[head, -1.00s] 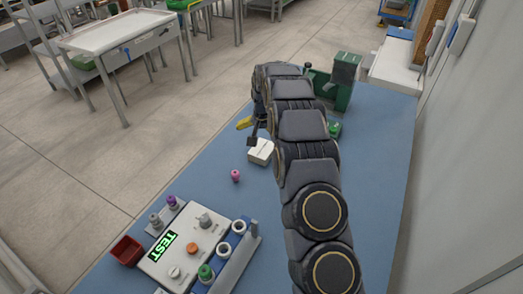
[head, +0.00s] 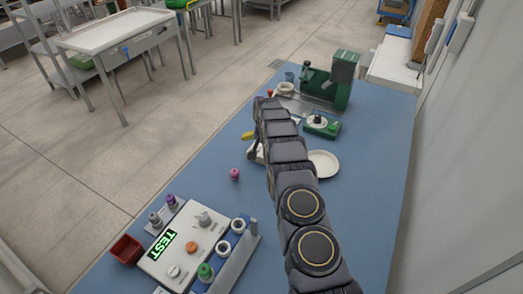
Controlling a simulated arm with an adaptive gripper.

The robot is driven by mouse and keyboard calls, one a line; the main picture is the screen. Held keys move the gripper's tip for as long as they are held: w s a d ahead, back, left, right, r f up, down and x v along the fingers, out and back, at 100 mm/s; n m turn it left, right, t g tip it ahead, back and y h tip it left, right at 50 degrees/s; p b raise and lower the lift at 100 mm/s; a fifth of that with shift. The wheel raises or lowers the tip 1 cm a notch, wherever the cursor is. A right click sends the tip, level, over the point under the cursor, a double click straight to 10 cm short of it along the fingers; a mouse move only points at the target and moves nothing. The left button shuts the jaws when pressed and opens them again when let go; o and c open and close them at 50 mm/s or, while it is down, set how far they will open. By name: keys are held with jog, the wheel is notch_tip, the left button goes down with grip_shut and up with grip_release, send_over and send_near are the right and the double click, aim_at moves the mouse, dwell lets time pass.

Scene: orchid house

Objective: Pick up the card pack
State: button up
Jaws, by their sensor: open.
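A pale, box-like thing (head: 255,155) lies on the blue bench top, mostly hidden behind my arm. It may be the card pack, but I cannot read any marking on it. My gripper (head: 253,143) is mostly hidden by my own arm links. It is open, low and close to the pale thing. I cannot tell whether its fingers touch or straddle it. A small yellow piece (head: 247,135) shows at the left edge of my arm, beside the gripper.
A pink-capped peg (head: 235,174) stands left of my arm. The TEST panel (head: 185,245), a red bin (head: 126,250) and a ring rack (head: 235,262) are at the front left. A white plate (head: 323,164) and a green machine (head: 335,82) are right and behind.

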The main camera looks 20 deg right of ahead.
jog(key=shift+x, duration=1)
jog(key=shift+f, duration=0.2)
jog(key=c, duration=1)
